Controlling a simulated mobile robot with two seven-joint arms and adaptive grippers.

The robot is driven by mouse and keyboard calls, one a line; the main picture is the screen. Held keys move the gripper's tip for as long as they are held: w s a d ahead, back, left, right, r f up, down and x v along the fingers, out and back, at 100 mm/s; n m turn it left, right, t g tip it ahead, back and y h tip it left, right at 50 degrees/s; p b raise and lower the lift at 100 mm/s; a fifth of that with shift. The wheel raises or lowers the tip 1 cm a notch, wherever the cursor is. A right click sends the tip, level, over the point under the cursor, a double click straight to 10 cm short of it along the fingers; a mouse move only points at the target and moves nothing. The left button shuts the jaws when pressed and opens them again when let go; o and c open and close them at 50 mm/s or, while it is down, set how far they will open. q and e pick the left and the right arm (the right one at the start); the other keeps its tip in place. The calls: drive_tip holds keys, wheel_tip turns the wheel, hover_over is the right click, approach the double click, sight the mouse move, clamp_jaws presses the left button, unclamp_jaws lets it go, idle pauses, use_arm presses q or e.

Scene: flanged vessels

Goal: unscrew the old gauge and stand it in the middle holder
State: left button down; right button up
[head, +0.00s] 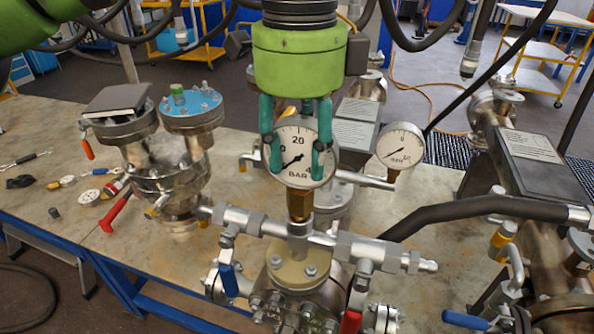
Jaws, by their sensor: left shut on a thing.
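A round white-faced gauge (295,145) marked BAR stands upright in the middle of the head view. Its brass stem (300,204) meets the top of the steel valve manifold (299,229); I cannot tell how far it is threaded in. My left gripper (297,168) comes down from above, with its green fingers shut on both sides of the gauge and covering parts of its face. A second, similar gauge (401,146) stands behind to the right on a pipe. I cannot make out a middle holder. My right gripper is not in view.
The manifold has a blue-handled valve (228,280) and a red-handled valve (351,321). Flanged vessels (168,181) stand at left on the bench (52,128), beside a red tool (115,211) and small parts. A black hose (460,211) crosses at right.

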use_arm(q)
drive_tip(key=n, duration=0.3)
drive_tip(key=shift+w+d+r, duration=0.1)
drive_tip(key=shift+w, duration=0.15)
drive_tip(key=shift+r, duration=0.15)
drive_tip(key=shift+w+r+p, duration=0.15)
drive_tip(key=shift+r+p, duration=0.45)
drive_tip(key=shift+r, duration=0.15)
drive_tip(key=shift+r, duration=0.15)
